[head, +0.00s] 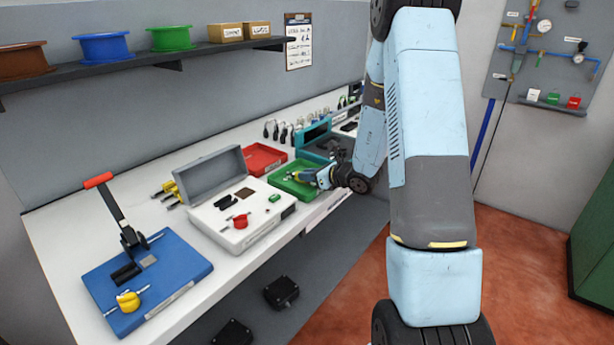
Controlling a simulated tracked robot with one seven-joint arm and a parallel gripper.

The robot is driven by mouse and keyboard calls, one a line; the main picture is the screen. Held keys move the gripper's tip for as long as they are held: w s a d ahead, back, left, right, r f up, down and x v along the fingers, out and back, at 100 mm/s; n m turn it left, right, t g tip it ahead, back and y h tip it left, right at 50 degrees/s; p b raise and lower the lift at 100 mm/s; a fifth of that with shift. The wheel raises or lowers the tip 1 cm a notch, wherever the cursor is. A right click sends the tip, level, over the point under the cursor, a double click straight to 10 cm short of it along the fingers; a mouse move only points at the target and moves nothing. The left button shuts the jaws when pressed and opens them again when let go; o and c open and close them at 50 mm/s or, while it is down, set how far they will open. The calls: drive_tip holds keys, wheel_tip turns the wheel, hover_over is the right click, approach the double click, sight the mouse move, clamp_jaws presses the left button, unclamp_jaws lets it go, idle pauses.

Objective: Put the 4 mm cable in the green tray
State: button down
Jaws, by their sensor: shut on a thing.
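My gripper (303,176) reaches in from the right, low over the green tray. It is shut on a small yellowish thing at its fingertips, which I take to be the 4 mm cable. The cable is small and partly hidden by the fingers, so I cannot tell its size or whether it touches the tray floor.
A grey open case (213,180) stands left of the green tray, and a red tray (262,158) lies behind it. A teal case (313,134) stands behind right, near several hanging cables (284,130). A blue board with a lever (190,262) lies at front left.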

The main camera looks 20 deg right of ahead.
drive_tip(key=c, duration=1.1)
unclamp_jaws()
drive_tip(key=shift+o, duration=0.2)
drive_tip(key=v, duration=1.2)
drive_tip(key=s+a+r+n+g+y, duration=0.1)
drive_tip(key=s+a+r+n+g, duration=0.7)
drive_tip(key=s+a+r+n, duration=0.65)
drive_tip(key=s+d+r+n+t+h, duration=0.1)
drive_tip(key=s+d+r+n+h, duration=0.2)
drive_tip(key=s+n, duration=0.3)
drive_tip(key=s+d+r+n+t+h, duration=0.1)
drive_tip(key=s+d+r+n+h, duration=0.2)
drive_tip(key=s+n+h, duration=0.3)
drive_tip(key=shift+s+d+r+n, duration=0.4)
drive_tip(key=shift+s+d+n, duration=0.3)
drive_tip(key=shift+n, duration=0.45)
